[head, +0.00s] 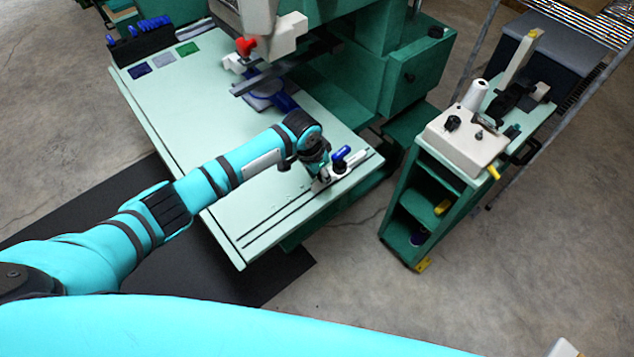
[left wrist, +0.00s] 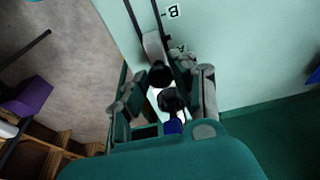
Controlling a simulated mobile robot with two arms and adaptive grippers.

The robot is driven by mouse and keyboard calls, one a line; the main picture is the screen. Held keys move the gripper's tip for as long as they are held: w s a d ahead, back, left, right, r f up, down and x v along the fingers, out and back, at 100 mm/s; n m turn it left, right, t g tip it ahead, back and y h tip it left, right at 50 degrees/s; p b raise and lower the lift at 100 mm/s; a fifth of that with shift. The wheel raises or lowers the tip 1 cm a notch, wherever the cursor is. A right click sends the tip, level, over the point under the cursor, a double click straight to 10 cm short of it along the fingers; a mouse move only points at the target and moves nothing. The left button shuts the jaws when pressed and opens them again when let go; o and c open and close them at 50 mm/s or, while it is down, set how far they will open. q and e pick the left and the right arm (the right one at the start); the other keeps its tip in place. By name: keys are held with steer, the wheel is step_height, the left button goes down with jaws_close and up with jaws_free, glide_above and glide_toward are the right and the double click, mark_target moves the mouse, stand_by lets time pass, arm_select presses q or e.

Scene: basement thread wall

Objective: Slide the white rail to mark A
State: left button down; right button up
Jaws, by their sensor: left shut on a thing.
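The white rail (head: 347,165) lies at the right end of the slotted front strip of the pale green machine table (head: 228,222). A blue handle (head: 341,153) stands up beside it. My left gripper (head: 320,178) reaches down over the rail's near end and is shut on it. In the left wrist view the gripper (left wrist: 162,80) closes around the rail, with black knobs between the fingers and the white rail (left wrist: 153,46) running out beyond them along a dark slot. A mark B (left wrist: 173,12) is on the table; a mark A (left wrist: 179,46) is partly hidden near a finger.
A blue-based vise (head: 268,97) and the machine head with a red knob (head: 246,46) stand behind. A green cart (head: 420,205) with a white-topped device stands to the right, across a gap. The slotted strip left of my gripper is clear.

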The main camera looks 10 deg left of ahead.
arm_select(q)
steer(key=shift+w+d+b, duration=0.65)
steer(key=shift+w, duration=0.2)
steer(key=shift+w+d, duration=0.15)
steer(key=shift+w, duration=0.05)
steer(key=c, duration=1.1)
jaws_free()
steer(key=p+v, duration=0.4)
steer(key=w+d+p+v, duration=0.1)
steer(key=p+v, duration=0.1)
steer(key=shift+r, duration=0.1)
